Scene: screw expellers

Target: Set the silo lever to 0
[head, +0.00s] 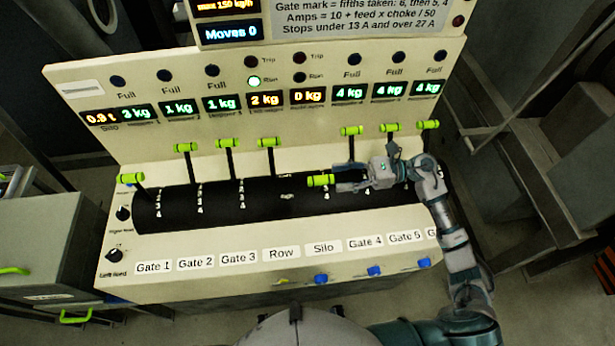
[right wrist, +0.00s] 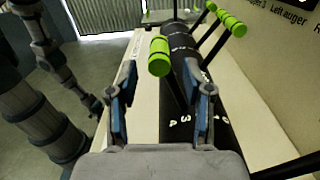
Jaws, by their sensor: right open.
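The silo lever has a lime-green handle (head: 320,180) and stands above the Silo label (head: 323,247). It is tilted down toward the front, lower than the other levers. Its setting cannot be read. My right gripper (head: 338,181) is open just to the right of the handle, with its fingers pointing left at it. In the right wrist view the green handle (right wrist: 159,57) lies between the lines of the two open fingers, near their tips, and neither finger visibly grips it.
Neighbouring levers are the Row lever (head: 267,142) on the left and the Gate 4 lever (head: 351,131) behind my gripper. More green-handled levers line the black drum (head: 262,197). The displays stand behind. Blue knobs (head: 321,278) sit on the front edge.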

